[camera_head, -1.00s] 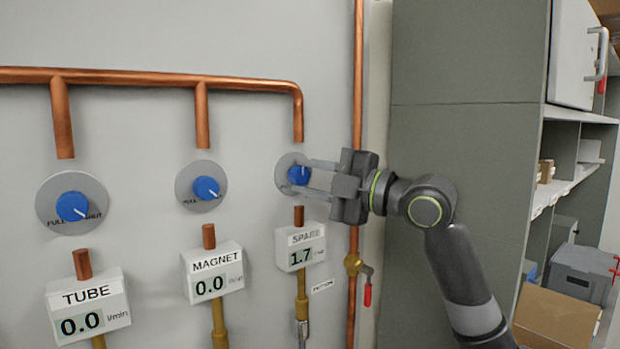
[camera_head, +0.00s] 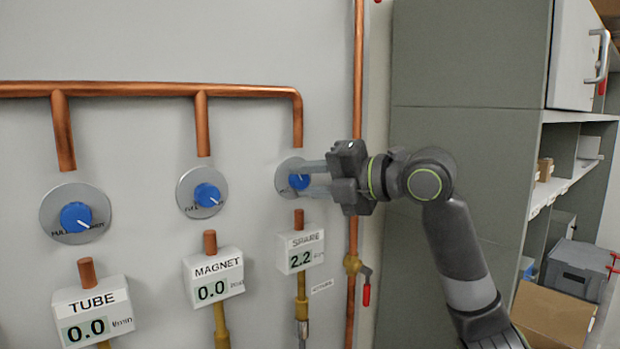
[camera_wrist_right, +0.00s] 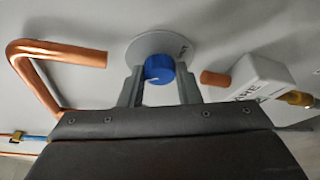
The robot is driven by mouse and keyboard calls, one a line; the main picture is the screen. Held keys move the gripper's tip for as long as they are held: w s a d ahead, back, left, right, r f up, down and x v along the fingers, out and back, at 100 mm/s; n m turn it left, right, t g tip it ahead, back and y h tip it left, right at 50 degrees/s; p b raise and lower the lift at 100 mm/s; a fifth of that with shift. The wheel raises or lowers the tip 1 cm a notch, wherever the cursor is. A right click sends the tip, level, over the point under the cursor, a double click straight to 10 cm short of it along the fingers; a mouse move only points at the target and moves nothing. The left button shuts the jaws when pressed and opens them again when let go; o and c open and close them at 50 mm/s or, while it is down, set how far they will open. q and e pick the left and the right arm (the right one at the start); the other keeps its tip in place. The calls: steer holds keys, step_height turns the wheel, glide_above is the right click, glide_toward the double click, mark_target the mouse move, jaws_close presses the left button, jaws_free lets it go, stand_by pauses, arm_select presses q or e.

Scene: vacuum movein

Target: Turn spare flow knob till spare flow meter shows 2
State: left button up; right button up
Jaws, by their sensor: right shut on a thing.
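The spare flow knob (camera_head: 298,182) is blue with a white pointer line and sits on a round grey plate on the wall. My right gripper (camera_head: 312,180) reaches it from the right and is shut on it. The right wrist view shows the knob (camera_wrist_right: 159,69) between the two grey fingers. The spare flow meter (camera_head: 300,250) is a white box below the knob. Its display reads 2.2. In the right wrist view the meter (camera_wrist_right: 262,82) is seen edge-on and its reading cannot be made out. My left gripper is not in view.
The magnet knob (camera_head: 207,195) and tube knob (camera_head: 76,217) are to the left. The magnet meter (camera_head: 212,277) and tube meter (camera_head: 93,312) both read 0.0. A copper pipe (camera_head: 357,80) runs vertically behind my right gripper. A red-handled valve (camera_head: 366,294) is below it.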

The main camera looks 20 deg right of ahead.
steer(key=shift+f, duration=0.1)
stand_by(0.3)
steer(key=o, duration=1)
steer(key=shift+c, duration=0.2)
steer(key=shift+s+d+b, duration=0.35)
steer(key=shift+s+d, duration=0.05)
steer(key=b+v, duration=0.6)
steer(key=v, duration=1)
steer(key=shift+r+b, duration=0.25)
steer(key=shift+b, duration=0.15)
steer(key=shift+s, duration=0.1)
